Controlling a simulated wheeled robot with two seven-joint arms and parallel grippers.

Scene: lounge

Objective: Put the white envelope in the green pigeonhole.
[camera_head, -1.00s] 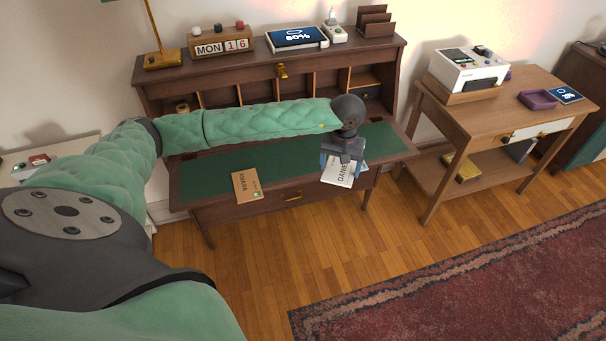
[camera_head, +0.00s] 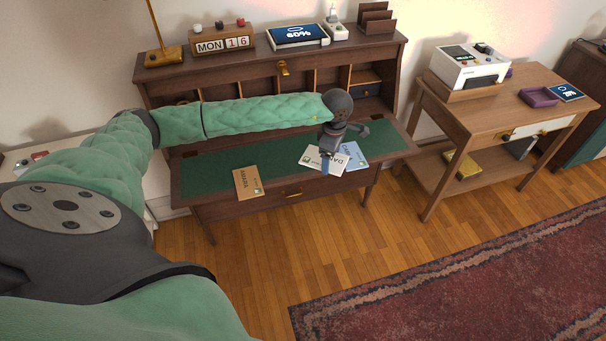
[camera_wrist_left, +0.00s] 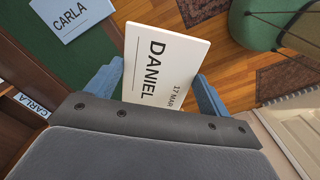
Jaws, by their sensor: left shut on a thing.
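The white envelope (camera_head: 312,158), marked DANIEL, is in my left gripper (camera_head: 327,157) above the front part of the desk's green writing surface. In the left wrist view the envelope (camera_wrist_left: 165,65) sticks out from between the two blue fingers of the gripper (camera_wrist_left: 163,90), which are shut on it. The row of pigeonholes (camera_head: 300,88) is at the back of the desk, partly hidden by my left arm. I cannot make out which one is green. My right gripper is not in view.
A light blue envelope (camera_head: 355,152), marked CARLA, lies on the desk (camera_head: 215,160) just right of the white one. A brown envelope (camera_head: 248,181) lies at the front left. A side table (camera_head: 455,100) stands to the right.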

